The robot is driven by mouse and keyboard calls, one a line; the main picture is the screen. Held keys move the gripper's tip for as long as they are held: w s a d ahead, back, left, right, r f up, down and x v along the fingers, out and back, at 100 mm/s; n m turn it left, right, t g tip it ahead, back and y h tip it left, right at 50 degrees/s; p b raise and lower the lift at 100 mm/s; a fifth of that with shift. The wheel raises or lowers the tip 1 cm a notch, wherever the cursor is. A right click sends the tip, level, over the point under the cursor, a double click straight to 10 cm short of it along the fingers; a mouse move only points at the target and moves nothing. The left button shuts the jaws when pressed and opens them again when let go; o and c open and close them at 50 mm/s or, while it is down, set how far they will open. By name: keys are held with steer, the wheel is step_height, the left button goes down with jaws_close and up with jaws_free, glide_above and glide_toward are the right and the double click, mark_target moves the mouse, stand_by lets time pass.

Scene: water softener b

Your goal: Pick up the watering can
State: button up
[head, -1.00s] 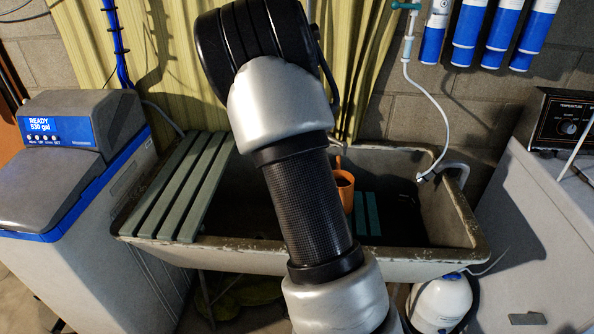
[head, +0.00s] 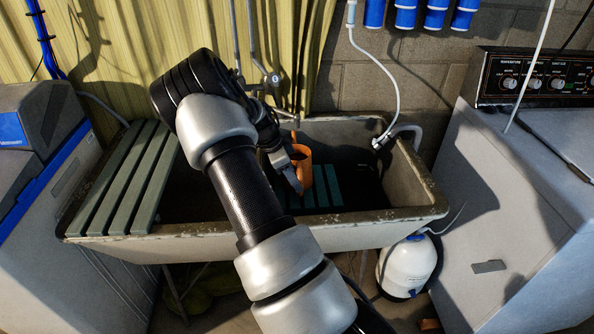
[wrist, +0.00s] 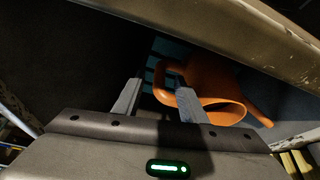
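The orange watering can (head: 304,170) is inside the stone sink, right of my gripper in the head view. In the wrist view the can (wrist: 212,78) lies ahead, its round opening facing the camera and a curved handle on its left. My gripper (wrist: 159,87) is open, with the handle between its two fingers in the picture. The right finger overlaps the can's body in view; I cannot tell whether it touches.
The sink's front rim (head: 370,219) runs close by my arm. Green slats (head: 125,180) cover the sink's left end. A white hose and tap (head: 378,140) are at the right. A grey machine (head: 520,200) stands right of the sink, a softener cabinet (head: 35,165) left.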

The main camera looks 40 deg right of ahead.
steer(key=x, duration=0.6)
steer(key=shift+b, duration=0.4)
steer(key=shift+r, duration=0.1)
jaws_close()
